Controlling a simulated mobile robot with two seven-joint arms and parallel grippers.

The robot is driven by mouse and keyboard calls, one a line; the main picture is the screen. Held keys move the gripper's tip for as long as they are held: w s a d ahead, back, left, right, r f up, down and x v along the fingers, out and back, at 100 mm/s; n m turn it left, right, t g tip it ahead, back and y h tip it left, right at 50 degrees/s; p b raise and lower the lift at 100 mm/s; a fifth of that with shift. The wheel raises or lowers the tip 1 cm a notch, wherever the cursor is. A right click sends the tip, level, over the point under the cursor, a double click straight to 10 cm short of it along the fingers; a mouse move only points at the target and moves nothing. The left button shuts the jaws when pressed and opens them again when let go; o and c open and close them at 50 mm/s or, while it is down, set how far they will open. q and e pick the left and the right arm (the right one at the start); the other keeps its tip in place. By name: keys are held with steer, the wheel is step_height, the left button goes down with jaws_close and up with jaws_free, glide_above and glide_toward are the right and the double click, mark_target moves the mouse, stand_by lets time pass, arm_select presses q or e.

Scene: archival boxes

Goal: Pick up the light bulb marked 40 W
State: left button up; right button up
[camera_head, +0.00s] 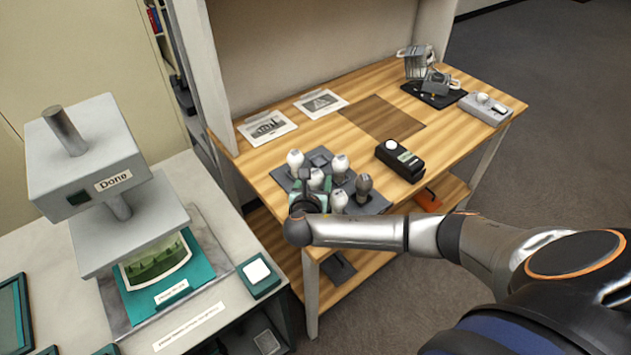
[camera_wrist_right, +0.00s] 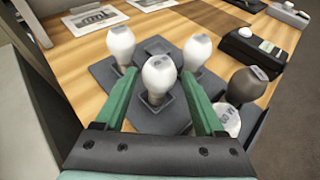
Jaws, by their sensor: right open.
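Several light bulbs stand upright in a dark grey holder (camera_head: 375,204) on the wooden table. White bulbs stand at back left (camera_wrist_right: 121,42), back right (camera_wrist_right: 197,50) and in the middle (camera_wrist_right: 159,75). A dark grey bulb (camera_wrist_right: 245,85) stands at the right. Another white bulb (camera_wrist_right: 226,120) is partly hidden behind my right finger; its mark appears upside down, and I cannot read it surely. The other marks are too small to read. My right gripper (camera_wrist_right: 160,80) is open, its green fingers either side of the middle bulb in the wrist view; contact is not clear. My left gripper is not in view.
A black device with a white round top (camera_head: 400,160) stands right of the holder. Two printed sheets (camera_head: 267,127) lie behind. A black tray (camera_head: 433,96) and a grey box (camera_head: 486,108) are at the far right. A press marked Done (camera_head: 85,155) stands on the left table.

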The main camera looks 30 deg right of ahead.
steer(key=shift+x, duration=1.45)
steer(key=shift+f, duration=0.1)
steer(key=c, duration=1.1)
